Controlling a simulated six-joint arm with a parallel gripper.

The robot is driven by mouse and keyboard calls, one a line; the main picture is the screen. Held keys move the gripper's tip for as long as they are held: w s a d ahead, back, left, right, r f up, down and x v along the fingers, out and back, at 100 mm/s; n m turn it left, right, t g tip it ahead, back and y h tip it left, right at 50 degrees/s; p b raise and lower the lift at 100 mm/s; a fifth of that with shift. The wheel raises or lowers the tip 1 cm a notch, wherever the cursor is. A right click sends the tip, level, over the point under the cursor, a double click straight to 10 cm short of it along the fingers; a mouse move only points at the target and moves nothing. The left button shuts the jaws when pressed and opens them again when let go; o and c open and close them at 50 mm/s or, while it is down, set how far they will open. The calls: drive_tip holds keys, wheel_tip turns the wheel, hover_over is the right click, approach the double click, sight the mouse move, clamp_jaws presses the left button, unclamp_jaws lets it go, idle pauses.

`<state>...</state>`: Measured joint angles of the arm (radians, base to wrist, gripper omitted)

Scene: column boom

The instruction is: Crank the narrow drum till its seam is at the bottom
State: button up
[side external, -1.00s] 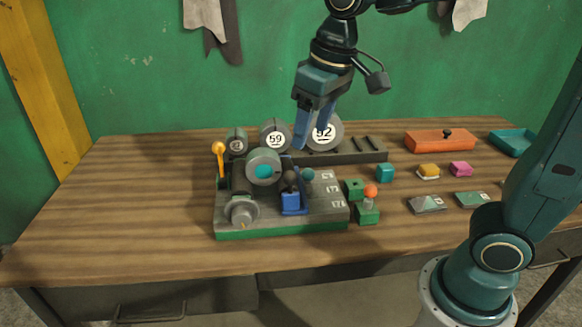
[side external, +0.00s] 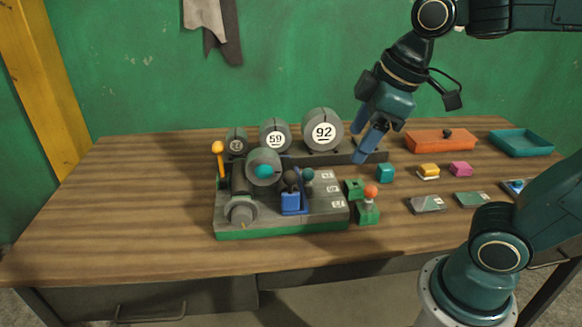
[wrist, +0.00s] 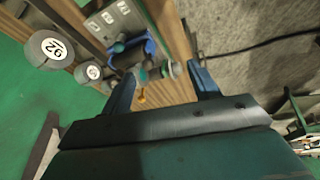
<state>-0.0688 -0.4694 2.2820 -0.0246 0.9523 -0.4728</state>
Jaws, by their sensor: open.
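Three grey drums with white number discs stand in a row on a dark rail: a small one (side external: 236,141) with an unclear number, one marked 59 (side external: 275,138), and the largest marked 92 (side external: 323,130). In front, a grey-topped machine (side external: 318,212) carries a grey cylinder with a teal centre (side external: 264,167) and a blue block with a dark knob (side external: 291,202). My gripper (side external: 371,146) is open and empty, in the air right of the 92 drum. The wrist view also shows its spread fingers (wrist: 160,88).
A yellow-knobbed lever (side external: 218,150) rises at the machine's left. An orange-red knob on a green block (side external: 369,203) stands at its right. Small coloured blocks, flat plates, an orange box (side external: 440,141) and a teal tray (side external: 520,143) occupy the right side. The table's left is clear.

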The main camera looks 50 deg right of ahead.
idle(0.5)
drive_tip(key=n+g, duration=0.4)
drive_tip(key=n, duration=1.7)
hover_over(241, 211)
drive_tip(key=shift+w+f, duration=0.1)
drive_tip(key=shift+f, duration=2.65)
drive_tip(key=shift+f, duration=0.15)
wheel_tip(241, 211, down, 14)
drive_tip(key=shift+r, duration=0.25)
drive_tip(key=c, duration=1)
